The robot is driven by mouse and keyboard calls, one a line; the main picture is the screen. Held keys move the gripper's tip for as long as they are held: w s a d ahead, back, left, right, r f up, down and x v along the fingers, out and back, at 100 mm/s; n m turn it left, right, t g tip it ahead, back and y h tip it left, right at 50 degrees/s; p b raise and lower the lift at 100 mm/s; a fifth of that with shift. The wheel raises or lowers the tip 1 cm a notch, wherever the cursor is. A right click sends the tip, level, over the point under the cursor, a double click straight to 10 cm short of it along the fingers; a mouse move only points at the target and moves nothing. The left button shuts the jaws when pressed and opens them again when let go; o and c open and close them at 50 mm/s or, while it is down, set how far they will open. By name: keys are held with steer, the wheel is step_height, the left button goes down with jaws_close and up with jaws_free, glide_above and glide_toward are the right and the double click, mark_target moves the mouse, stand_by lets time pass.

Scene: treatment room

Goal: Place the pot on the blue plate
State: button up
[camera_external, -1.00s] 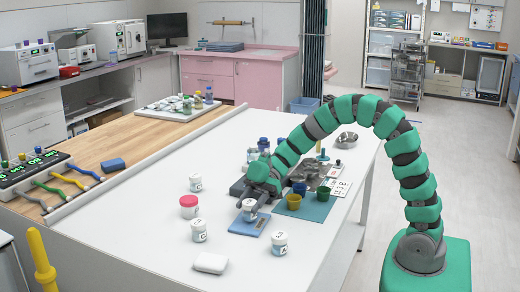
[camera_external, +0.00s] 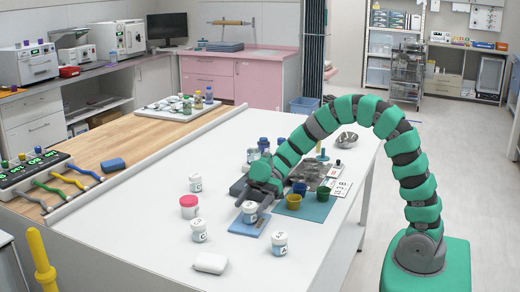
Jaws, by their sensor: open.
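A white pot (camera_external: 249,212) with dark marks on its side stands upright on the small blue plate (camera_external: 242,228) on the white table. My gripper (camera_external: 253,208) is open, with its fingers around the upper part of the pot. Part of the pot is hidden behind the fingers, and I cannot tell whether they touch it.
White jars stand nearby: one (camera_external: 195,182) behind, one (camera_external: 198,230) left and one (camera_external: 279,243) right. A pink-lidded jar (camera_external: 189,206) and a white block (camera_external: 210,263) are also close. Coloured cups (camera_external: 293,201) stand on a teal mat (camera_external: 318,211).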

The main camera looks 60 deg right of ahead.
steer(key=p+v, duration=0.3)
steer(key=v, duration=0.8)
steer(key=shift+r, duration=0.1)
